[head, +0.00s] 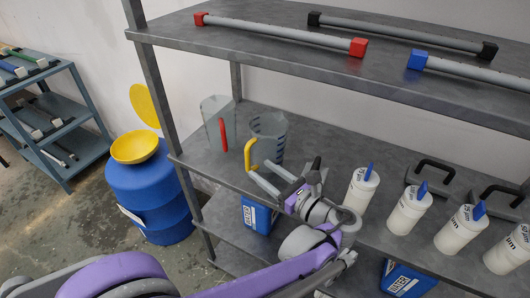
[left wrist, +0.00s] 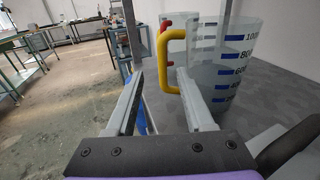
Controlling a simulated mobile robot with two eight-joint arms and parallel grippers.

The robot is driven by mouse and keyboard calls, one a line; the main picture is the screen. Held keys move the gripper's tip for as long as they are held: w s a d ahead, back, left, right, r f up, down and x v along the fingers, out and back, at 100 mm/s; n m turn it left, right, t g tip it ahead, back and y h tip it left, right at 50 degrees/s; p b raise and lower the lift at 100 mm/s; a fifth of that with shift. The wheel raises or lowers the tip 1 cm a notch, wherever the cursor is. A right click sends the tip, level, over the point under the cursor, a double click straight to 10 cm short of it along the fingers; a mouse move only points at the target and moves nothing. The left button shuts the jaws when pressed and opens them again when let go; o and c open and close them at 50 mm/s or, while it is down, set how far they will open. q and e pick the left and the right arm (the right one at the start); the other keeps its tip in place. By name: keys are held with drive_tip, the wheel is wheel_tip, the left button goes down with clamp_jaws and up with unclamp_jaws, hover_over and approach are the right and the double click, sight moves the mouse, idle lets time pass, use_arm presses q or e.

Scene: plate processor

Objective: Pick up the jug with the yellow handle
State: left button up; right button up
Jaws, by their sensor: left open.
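The clear jug with blue marks (head: 270,130) stands upright on the grey middle shelf. Its yellow handle (head: 248,153) faces the near left. In the left wrist view the jug (left wrist: 230,70) fills the upper right, and its yellow handle (left wrist: 162,58) shows between the two finger lines, close to the fingertips. My left gripper (head: 259,169) is open and empty just in front of the handle; its open fingers also show in the left wrist view (left wrist: 160,80). Whether a finger touches the handle, I cannot tell. My right gripper is out of view.
A jug with a red handle (head: 213,120) stands behind to the left. White labelled canisters with blue tabs (head: 363,188) line the shelf to the right. A grey post (head: 165,105) rises at the left; an upper shelf (head: 300,42) hangs above.

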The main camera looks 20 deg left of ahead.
sight(249, 157)
use_arm(q)
drive_tip(key=x, duration=0.4)
drive_tip(key=shift+w+r, duration=0.25)
drive_tip(key=shift+r, duration=0.1)
drive_tip(key=x, duration=0.6)
drive_tip(key=shift+p, duration=0.3)
drive_tip(key=shift+f, duration=0.1)
clamp_jaws()
idle(0.7)
